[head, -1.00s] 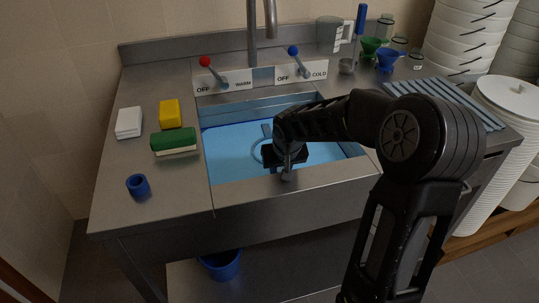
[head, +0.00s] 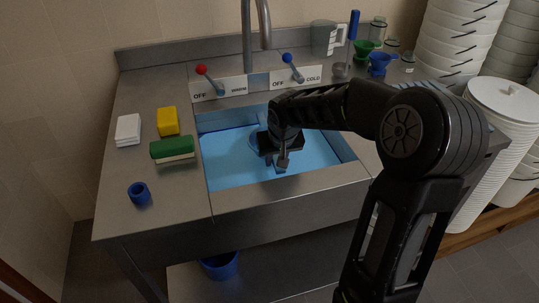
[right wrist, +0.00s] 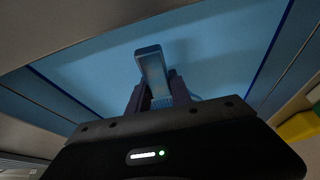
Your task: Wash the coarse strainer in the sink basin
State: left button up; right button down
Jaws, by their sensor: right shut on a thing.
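The coarse strainer is pale blue and low in the sink basin. Part of its ring (head: 253,141) shows left of my right gripper (head: 281,158) in the head view, and the rest is hidden behind the gripper. The right gripper points down into the basin and is shut on the strainer's bar-like handle (right wrist: 152,66), which stands up between the fingers in the right wrist view. The sink basin (head: 225,170) is light blue inside; I cannot tell how deep the strainer sits. My left gripper is not in view.
A faucet (head: 247,40) stands behind the basin, with a red-knob warm lever (head: 211,80) and a blue-knob cold lever (head: 294,68). A green-topped sponge (head: 172,149), yellow block (head: 167,121), white block (head: 128,130) and blue cup (head: 139,193) sit left. Funnels and white bucket stacks stand right.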

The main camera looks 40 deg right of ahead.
jog(key=shift+r+p, duration=2.9)
jog(key=shift+r, duration=1.9)
jog(key=shift+d, duration=0.1)
